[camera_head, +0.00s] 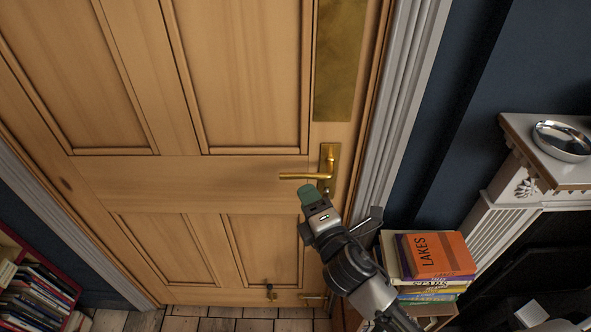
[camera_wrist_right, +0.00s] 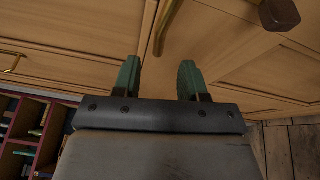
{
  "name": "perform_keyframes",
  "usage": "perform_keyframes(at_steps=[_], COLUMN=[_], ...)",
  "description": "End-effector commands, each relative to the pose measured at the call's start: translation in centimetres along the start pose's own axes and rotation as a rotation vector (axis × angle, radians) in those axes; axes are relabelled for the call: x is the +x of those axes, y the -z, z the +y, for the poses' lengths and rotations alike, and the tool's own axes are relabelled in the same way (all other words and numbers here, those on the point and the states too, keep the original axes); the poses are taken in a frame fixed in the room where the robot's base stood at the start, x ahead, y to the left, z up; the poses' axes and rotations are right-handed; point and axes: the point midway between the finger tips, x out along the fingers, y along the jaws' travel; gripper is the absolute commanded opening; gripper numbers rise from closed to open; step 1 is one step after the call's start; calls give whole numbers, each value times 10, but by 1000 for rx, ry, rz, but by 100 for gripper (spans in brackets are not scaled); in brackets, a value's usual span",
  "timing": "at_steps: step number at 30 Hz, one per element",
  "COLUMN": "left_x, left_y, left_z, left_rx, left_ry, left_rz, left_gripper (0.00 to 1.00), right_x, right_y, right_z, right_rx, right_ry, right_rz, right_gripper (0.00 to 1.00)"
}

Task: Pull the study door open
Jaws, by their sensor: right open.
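The study door (camera_head: 150,185) is a light wooden panelled door, and it looks closed in its white frame. Its brass lever handle (camera_head: 300,176) sits at the right side, on a brass backplate (camera_head: 328,165). My right gripper (camera_head: 308,190) is just below the lever in the head view, with green fingertips; it looks apart from the lever. In the right wrist view the right gripper (camera_wrist_right: 160,80) has its two green fingers spread with nothing between them. A brass bar (camera_wrist_right: 168,27) shows beyond the fingers, against the wood. My left gripper is not in view.
A stack of books (camera_head: 430,262) with an orange one on top stands right of my right arm. A white fireplace mantel (camera_head: 545,160) holds a silver dish (camera_head: 562,141). A red bookshelf (camera_head: 40,285) is at lower left. Bare floorboards (camera_head: 200,324) show below the door.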

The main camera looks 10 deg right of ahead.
Motion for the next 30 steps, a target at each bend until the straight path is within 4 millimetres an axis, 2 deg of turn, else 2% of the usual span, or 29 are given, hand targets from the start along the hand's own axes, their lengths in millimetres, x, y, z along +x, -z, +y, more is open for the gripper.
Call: perform_keyframes(at_steps=[1, 6, 12, 24, 30], left_x=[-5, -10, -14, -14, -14], left_y=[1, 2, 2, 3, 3], left_z=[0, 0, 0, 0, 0], left_rx=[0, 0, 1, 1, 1], left_ry=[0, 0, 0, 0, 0], left_rz=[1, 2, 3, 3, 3], left_gripper=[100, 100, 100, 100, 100], right_x=[12, 44, 69, 76, 76], right_y=[0, 0, 0, 0, 0], right_z=[3, 3, 2, 1, 1], right_rx=[2, 3, 2, 2, 2], right_ry=[-1, -2, -2, -1, -1], right_rz=[-1, -1, 0, 0, 0], right_gripper=[42, 42, 42, 42, 13])
